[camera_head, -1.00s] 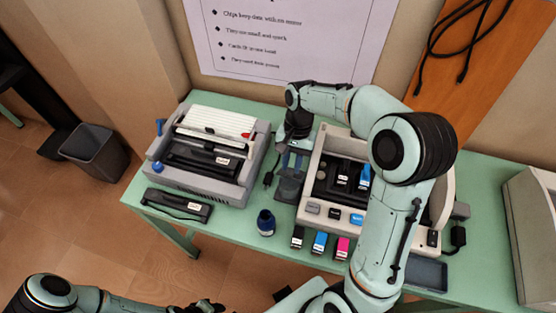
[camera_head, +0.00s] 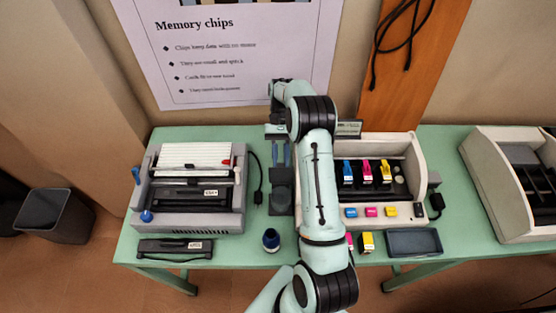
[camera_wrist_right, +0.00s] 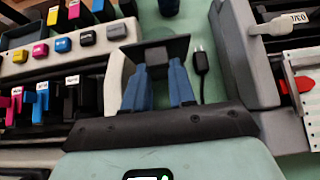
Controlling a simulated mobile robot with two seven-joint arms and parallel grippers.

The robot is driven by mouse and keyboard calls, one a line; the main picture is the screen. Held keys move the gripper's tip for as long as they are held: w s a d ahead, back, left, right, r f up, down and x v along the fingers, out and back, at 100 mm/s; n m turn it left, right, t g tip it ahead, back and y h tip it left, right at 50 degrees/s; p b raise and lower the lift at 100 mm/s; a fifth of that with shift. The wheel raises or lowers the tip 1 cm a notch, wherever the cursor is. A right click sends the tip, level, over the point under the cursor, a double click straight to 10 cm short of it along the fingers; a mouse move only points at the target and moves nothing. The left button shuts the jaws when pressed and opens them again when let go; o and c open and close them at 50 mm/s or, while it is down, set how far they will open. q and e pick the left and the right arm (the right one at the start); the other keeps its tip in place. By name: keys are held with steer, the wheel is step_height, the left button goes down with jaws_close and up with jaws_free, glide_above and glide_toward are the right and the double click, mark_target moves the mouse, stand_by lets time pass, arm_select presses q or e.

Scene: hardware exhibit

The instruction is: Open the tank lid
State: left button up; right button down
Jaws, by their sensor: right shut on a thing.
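The printer (camera_head: 418,160) stands on the green table, with upright cartridges (camera_head: 367,170) in its open bay. My right gripper (camera_head: 281,155) reaches down at the printer's left side, partly hidden by my own arm. In the right wrist view its two blue fingers (camera_wrist_right: 158,85) are shut on a small grey block on a dark panel, which looks like the tank lid (camera_wrist_right: 176,47). The panel lies beside the printer's pale side wall (camera_wrist_right: 114,82). How far the lid is raised I cannot tell. My left gripper is out of view.
A grey binding-type machine (camera_head: 195,220) and a black bar (camera_head: 175,249) are at the left. A dark blue bottle (camera_head: 271,240), loose cartridges (camera_head: 366,243) and a dark tray (camera_head: 413,242) line the front edge. A beige machine (camera_head: 485,165) stands at the right.

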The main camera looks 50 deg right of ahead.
steer(key=shift+w+d+f+g+y, duration=0.3)
steer(key=shift+d+f+g+y, duration=0.1)
steer(key=shift+f+g+y, duration=0.3)
steer(key=shift+f, duration=0.1)
steer(key=c, duration=0.9)
jaws_free()
steer(key=shift+r, duration=0.3)
